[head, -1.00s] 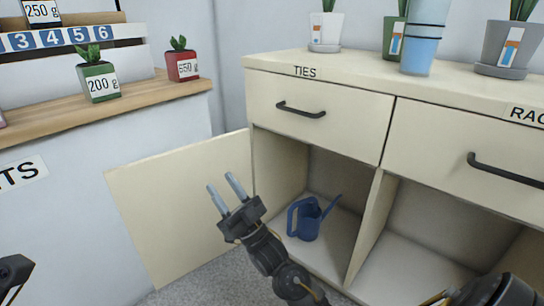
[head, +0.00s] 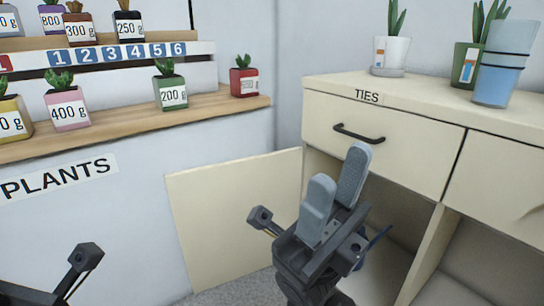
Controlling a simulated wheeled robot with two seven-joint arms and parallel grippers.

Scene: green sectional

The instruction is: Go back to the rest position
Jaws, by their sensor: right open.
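My right gripper (head: 345,175) is raised in front of the beige cabinet (head: 400,115), below the TIES drawer. Its two grey fingers point up and stand apart with nothing between them. It is open and empty. Behind it, a small part of the blue watering can (head: 377,238) shows inside the open lower compartment; the rest is hidden by my gripper. My left gripper is not in view; only a dark part of my own body shows at the lower left.
The cabinet's open door (head: 235,215) extends left of my right gripper. Potted plants and stacked blue cups (head: 497,75) stand on the cabinet top. A PLANTS counter (head: 120,135) at the left holds labelled pots, including a green pot (head: 170,93) and a red pot (head: 244,82).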

